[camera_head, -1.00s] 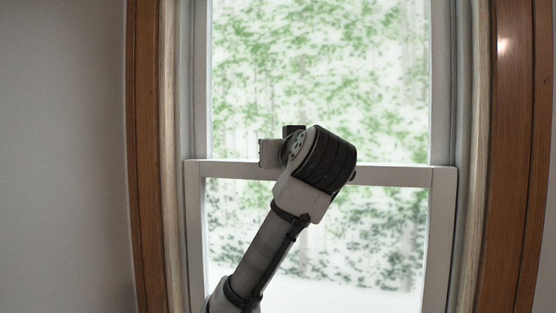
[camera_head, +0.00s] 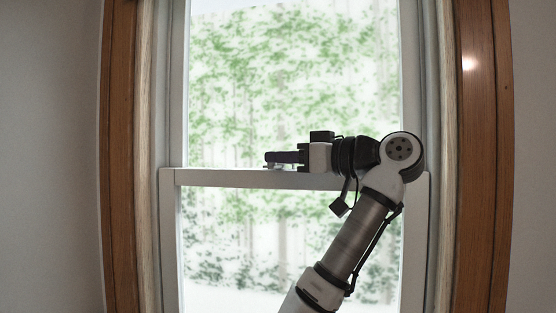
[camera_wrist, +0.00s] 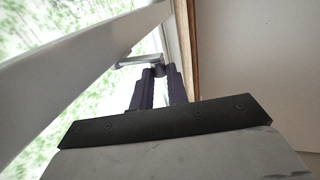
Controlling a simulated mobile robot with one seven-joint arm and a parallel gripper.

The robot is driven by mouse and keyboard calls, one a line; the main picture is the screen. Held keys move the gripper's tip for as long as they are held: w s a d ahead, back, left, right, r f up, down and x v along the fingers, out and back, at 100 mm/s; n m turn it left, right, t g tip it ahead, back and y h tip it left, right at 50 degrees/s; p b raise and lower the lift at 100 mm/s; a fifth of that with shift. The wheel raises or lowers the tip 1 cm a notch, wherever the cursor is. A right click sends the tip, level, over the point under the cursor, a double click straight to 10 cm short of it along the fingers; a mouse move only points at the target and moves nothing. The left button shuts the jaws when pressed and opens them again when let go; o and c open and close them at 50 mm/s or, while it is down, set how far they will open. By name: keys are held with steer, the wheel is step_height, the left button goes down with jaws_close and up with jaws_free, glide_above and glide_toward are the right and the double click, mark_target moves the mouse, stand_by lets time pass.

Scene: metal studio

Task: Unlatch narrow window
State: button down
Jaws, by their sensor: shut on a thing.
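The narrow window has two sashes that meet at a white rail (camera_head: 225,178) across the middle. A small grey metal latch (camera_head: 277,166) sits on top of this rail near its middle. My gripper (camera_head: 269,158) comes in from the right, just above the rail, with its dark fingertips at the latch. In the wrist view the latch (camera_wrist: 139,61) shows as a light grey bar, and the dark fingers (camera_wrist: 158,76) are shut on the end of it. The fingers hide part of the latch in the head view.
A brown wooden frame (camera_head: 118,150) borders the window on the left, and another upright (camera_head: 478,180) borders it on the right. A plain grey wall (camera_head: 50,150) lies beyond on the left. The upper glass (camera_head: 290,70) is clear of obstacles.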

steer(key=shift+d+n+g, duration=0.15)
steer(key=shift+n+g, duration=0.15)
steer(key=shift+g, duration=0.1)
steer(key=c, duration=1.4)
jaws_free()
steer(key=shift+o, duration=0.2)
steer(key=b+v, duration=0.4)
steer(key=v, duration=0.9)
steer(key=shift+d+f, duration=0.15)
steer(key=shift+d, duration=0.25)
steer(key=shift+s, duration=0.1)
